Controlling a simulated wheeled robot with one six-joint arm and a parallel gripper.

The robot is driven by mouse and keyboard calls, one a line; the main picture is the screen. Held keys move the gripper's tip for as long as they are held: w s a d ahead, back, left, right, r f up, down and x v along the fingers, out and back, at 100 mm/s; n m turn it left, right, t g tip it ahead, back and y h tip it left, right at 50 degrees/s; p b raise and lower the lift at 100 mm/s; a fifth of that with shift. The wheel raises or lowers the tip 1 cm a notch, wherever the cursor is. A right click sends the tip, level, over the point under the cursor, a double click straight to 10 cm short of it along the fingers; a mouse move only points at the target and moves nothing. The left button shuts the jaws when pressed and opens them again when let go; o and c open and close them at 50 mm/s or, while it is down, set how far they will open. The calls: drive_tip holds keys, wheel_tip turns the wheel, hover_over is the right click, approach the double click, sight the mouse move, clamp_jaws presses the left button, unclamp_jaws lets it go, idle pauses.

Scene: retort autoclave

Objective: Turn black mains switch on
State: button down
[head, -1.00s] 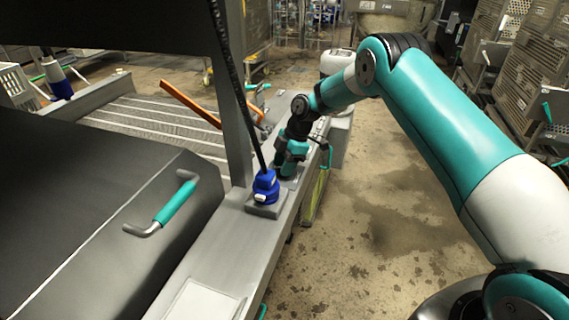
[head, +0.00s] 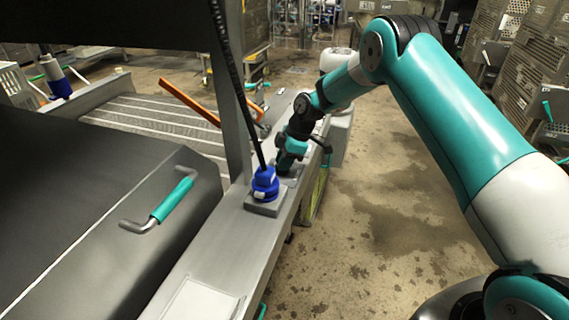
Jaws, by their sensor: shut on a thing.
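My gripper (head: 287,166) points down at the long metal ledge, just behind and to the right of the blue plug. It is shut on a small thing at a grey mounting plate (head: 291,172). That thing sits where the black mains switch would be, but my fingers and wrist hide it, so its position cannot be read.
The blue plug (head: 265,184) with a black cable stands on the metal ledge (head: 225,247), close to my gripper. A dark lid with a teal handle (head: 174,200) lies to the left. An orange lever (head: 190,102) is behind. The floor on the right is clear.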

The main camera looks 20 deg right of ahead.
drive_tip(key=m, duration=0.1)
drive_tip(key=m+b, duration=0.1)
drive_tip(key=m+t, duration=0.1)
drive_tip(key=shift+s+a+f+m+h, duration=0.1)
drive_tip(key=shift+s+f+m+h, duration=0.2)
drive_tip(key=shift+f+m, duration=0.1)
drive_tip(key=m+t+b, duration=0.1)
drive_tip(key=m, duration=0.2)
drive_tip(key=shift+m+h, duration=0.3)
drive_tip(key=shift+h, duration=0.1)
drive_tip(key=m+t+h+b, duration=0.1)
drive_tip(key=m, duration=0.2)
drive_tip(key=shift+s+a+m, duration=0.1)
drive_tip(key=shift+m, duration=0.2)
drive_tip(key=shift+m+t+h, duration=0.4)
drive_tip(key=shift+m+h, duration=0.3)
drive_tip(key=shift+m, duration=1.2)
drive_tip(key=c, duration=1.1)
unclamp_jaws()
drive_tip(key=shift+d, duration=0.2)
